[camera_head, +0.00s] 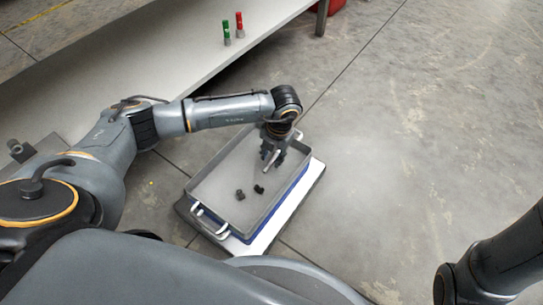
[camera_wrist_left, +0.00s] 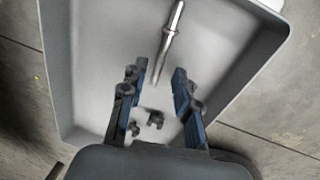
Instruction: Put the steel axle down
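The steel axle (camera_wrist_left: 172,42) is a thin, shiny stepped rod. In the left wrist view it lies over the tray floor, its near end between my left gripper's fingers in the picture, with a gap on both sides. It also shows in the head view (camera_head: 271,159), just by the fingertips. I cannot tell whether it rests fully on the floor. My left gripper (camera_wrist_left: 158,80) is open, pointing down into the grey tray (camera_wrist_left: 56,70). In the head view the tray (camera_head: 221,220) has a blue outer side. My right gripper is not in view.
Two small black parts (camera_head: 259,189) (camera_head: 240,194) lie on the tray floor. The tray stands on a white-topped base (camera_head: 300,193). A long pale bench (camera_head: 150,60) at upper left holds a green (camera_head: 226,32) and a red piece (camera_head: 239,25). Concrete floor at right is clear.

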